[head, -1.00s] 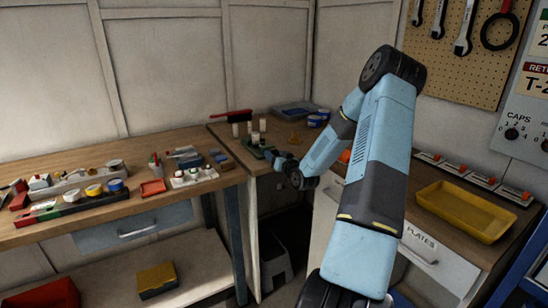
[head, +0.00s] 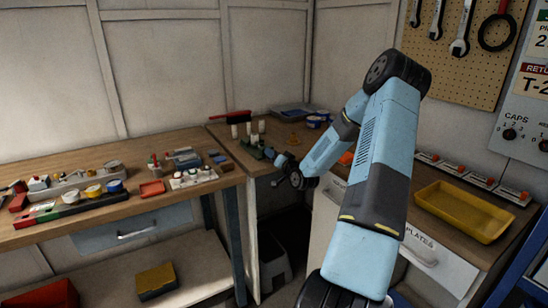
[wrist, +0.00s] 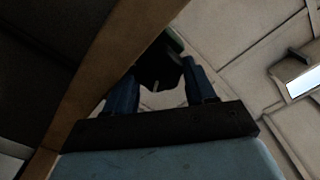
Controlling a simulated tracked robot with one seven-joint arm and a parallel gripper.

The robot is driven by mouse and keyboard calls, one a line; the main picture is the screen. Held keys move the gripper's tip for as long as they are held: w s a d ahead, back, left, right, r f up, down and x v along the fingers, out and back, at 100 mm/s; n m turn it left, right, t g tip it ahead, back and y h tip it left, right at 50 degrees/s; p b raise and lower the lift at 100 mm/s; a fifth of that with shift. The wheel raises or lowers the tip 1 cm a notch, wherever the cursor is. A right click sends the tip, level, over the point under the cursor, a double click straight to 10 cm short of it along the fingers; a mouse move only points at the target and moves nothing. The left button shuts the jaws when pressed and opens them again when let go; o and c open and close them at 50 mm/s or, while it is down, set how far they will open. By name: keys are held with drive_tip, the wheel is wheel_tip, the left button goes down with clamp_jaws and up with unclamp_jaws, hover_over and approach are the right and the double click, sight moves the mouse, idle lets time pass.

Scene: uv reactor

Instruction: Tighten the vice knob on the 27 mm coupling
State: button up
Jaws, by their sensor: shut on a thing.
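A small green vice (head: 251,149) stands near the front edge of the corner bench in the head view. My gripper (head: 270,153) reaches it from the right, low over the bench edge. In the wrist view, the two blue fingers of my gripper (wrist: 158,68) are closed on a dark knob (wrist: 157,80), with a green strip of the vice (wrist: 173,42) beyond it. The knob is hidden by my gripper in the head view. I cannot make out the 27 mm coupling.
White upright pieces (head: 248,128) and a red-handled brush (head: 231,117) are behind the vice. The left bench (head: 60,155) carries blocks, caps and small trays. A yellow tray (head: 463,211) lies on the right counter. The wooden bench edge (wrist: 95,75) runs close beside my gripper.

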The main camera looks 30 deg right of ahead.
drive_tip(key=shift+a+f, duration=0.2)
drive_tip(key=shift+a, duration=0.05)
